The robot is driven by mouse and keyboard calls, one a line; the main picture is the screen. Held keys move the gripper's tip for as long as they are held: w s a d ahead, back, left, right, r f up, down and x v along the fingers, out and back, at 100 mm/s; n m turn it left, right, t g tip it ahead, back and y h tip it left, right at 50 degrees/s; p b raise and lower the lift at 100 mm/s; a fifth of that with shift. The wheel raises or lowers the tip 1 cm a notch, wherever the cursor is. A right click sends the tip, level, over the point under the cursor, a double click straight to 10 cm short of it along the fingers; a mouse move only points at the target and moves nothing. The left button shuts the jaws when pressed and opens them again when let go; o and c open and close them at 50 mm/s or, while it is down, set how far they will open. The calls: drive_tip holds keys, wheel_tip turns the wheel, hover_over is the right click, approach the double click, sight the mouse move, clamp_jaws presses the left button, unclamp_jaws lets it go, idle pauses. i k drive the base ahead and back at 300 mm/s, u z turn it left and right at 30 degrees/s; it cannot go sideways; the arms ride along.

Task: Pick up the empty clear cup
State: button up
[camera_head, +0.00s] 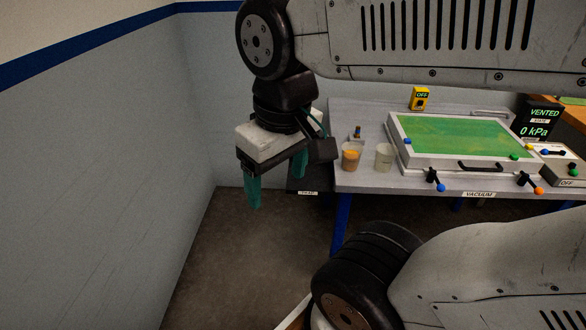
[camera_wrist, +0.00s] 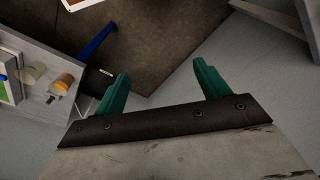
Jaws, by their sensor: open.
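The empty clear cup (camera_head: 384,157) stands upright on the grey table (camera_head: 370,184), near its left end. A cup with orange contents (camera_head: 351,156) stands just left of it. My gripper (camera_head: 277,188) is open and empty, pointing down over the floor, left of the table and apart from both cups. In the wrist view the open green fingers (camera_wrist: 160,80) have only floor and wall between them. The clear cup also shows there at the left (camera_wrist: 32,75), beside the orange-filled cup (camera_wrist: 62,84).
A vacuum chamber with a green lid (camera_head: 465,137) takes up the table's middle, with clamp handles at its front. A yellow box marked OFF (camera_head: 419,98) and a display reading 0 kPa (camera_head: 537,118) stand behind. A small bottle (camera_head: 357,132) is behind the cups. The wall is close at left.

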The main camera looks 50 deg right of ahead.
sight(385, 159)
drive_tip(key=u, duration=0.5)
drive_tip(key=k, duration=1.15)
drive_tip(key=z, duration=1.5)
drive_tip(key=i, duration=0.5)
drive_tip(key=z, duration=0.05)
